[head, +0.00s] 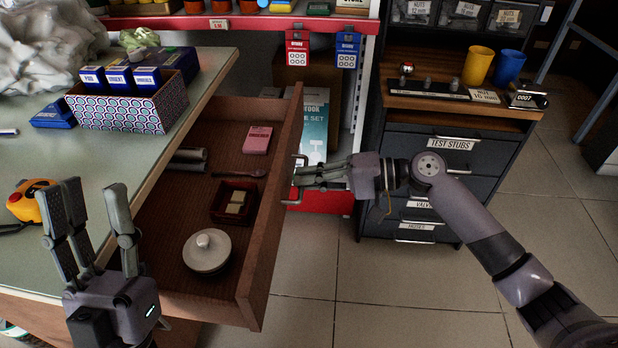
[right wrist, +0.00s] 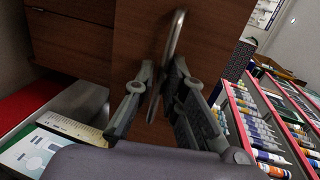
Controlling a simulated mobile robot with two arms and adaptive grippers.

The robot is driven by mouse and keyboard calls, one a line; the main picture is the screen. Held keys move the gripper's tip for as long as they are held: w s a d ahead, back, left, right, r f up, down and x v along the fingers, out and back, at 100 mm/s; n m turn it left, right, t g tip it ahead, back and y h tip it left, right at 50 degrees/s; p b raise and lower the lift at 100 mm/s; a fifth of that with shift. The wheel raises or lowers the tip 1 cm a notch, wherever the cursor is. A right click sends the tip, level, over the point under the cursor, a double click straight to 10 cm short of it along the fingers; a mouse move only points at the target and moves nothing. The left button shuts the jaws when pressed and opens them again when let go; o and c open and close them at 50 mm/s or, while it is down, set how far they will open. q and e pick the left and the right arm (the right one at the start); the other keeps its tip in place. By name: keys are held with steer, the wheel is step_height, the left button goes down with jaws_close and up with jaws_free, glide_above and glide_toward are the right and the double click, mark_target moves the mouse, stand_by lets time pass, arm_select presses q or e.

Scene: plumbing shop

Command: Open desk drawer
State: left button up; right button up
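The desk drawer (head: 262,225) stands pulled well out from the desk, its inside in plain view. Its metal handle (head: 291,191) is on the outer front face; in the right wrist view the handle (right wrist: 179,30) runs slantwise across the brown front. My right gripper (head: 300,175) is at the handle, with its fingers (right wrist: 164,72) closed in on either side of the bar. The exact contact is partly hidden by the fingers. My left gripper (head: 92,200) is open and empty, fingers up, above the near desk edge left of the drawer.
The drawer holds a lidded round pot (head: 207,250), a small dark tray (head: 234,202) and a pink box (head: 257,140). A patterned box (head: 125,108) and tape measure (head: 27,203) lie on the desk. A dark cabinet (head: 455,160) stands right. Floor (head: 400,300) in front is clear.

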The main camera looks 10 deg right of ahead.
steer(key=shift+o, duration=1.4)
steer(key=shift+r, duration=0.1)
steer(key=v, duration=1.2)
